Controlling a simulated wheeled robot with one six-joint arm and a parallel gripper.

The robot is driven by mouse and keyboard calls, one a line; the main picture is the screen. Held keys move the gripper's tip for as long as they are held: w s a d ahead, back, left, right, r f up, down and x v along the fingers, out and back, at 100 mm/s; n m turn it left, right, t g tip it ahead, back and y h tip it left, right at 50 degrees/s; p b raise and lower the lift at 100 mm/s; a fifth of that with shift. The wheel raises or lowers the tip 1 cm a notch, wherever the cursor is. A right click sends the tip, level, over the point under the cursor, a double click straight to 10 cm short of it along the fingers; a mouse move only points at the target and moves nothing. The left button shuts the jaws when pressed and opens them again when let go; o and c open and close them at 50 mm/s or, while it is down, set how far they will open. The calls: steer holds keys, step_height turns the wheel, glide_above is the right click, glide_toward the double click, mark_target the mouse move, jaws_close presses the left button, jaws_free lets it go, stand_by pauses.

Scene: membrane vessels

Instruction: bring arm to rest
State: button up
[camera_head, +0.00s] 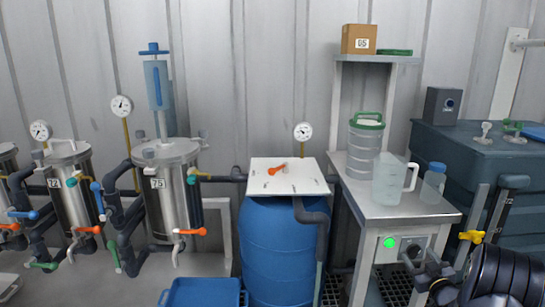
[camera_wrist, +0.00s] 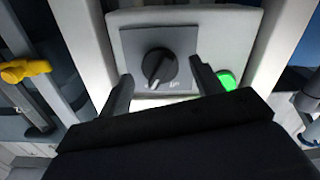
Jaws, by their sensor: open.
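My gripper (camera_wrist: 160,69) is open in the wrist view, with one finger on each side of a black rotary knob (camera_wrist: 158,66) on a grey plate. Nothing is held, and I cannot tell whether the fingers touch the knob. A lit green lamp (camera_wrist: 227,80) is beside the right finger. In the head view my gripper (camera_head: 422,270) is at the lower right, in front of the control box (camera_head: 402,247) under the bench top. The green lamp (camera_head: 389,242) glows there too. My black arm fills the lower right corner.
A yellow valve handle (camera_head: 472,237) and pipes are close to my arm. A blue barrel (camera_head: 275,250) and steel vessels (camera_head: 170,195) stand to the left.

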steer(key=shift+w, duration=0.5)
steer(key=shift+s, duration=0.15)
